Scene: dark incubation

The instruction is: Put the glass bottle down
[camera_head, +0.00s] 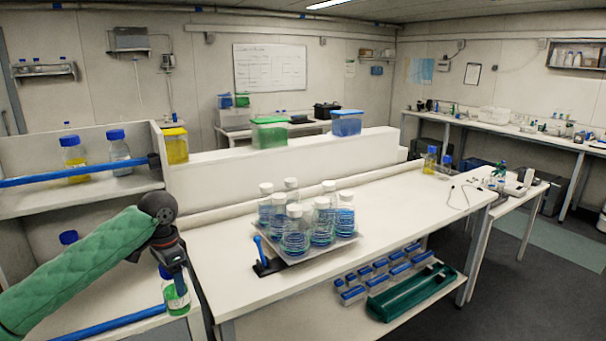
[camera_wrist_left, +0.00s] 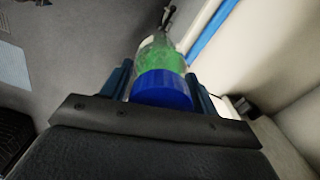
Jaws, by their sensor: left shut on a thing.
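The glass bottle (camera_head: 176,299) has a blue cap and green liquid, and hangs about upright below my left gripper (camera_head: 170,268) at the lower left. My left gripper is shut on it near the cap. In the left wrist view the bottle's blue cap (camera_wrist_left: 163,89) sits between the two fingers of my left gripper (camera_wrist_left: 163,84). In the head view the bottle shows in front of the lower left shelf (camera_head: 130,325), near its right end. I cannot tell whether its base touches anything. My right gripper is not in view.
A blue rail (camera_head: 75,172) edges the upper left shelf, which holds yellow and clear bottles (camera_head: 118,153). The white bench (camera_head: 410,205) carries a tray of several white-capped bottles (camera_head: 322,222). Blue-lidded boxes (camera_head: 378,275) and a green rack (camera_head: 412,292) are below it.

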